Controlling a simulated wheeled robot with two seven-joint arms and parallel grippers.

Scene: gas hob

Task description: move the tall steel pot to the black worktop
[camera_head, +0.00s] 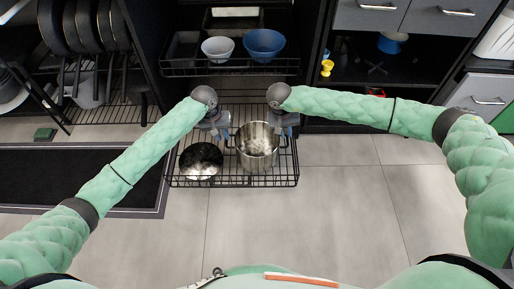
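The tall steel pot (257,158) stands upright in the pulled-out lower wire basket (235,183), with a side handle at left and right. My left gripper (222,133) is at the pot's left side, close to the left handle. My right gripper (286,131) is at the pot's right side, close to the right handle. Both point down; their fingers are too small to tell whether they are open or shut on the handles. I cannot make out a black worktop in this view.
A dark round pan (201,158) sits left of the pot in the same basket. The upper pull-out shelf behind holds a white bowl (217,48) and a blue bowl (264,43). Pans hang at upper left. A dark mat (75,172) lies left; the tiled floor (300,220) in front is clear.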

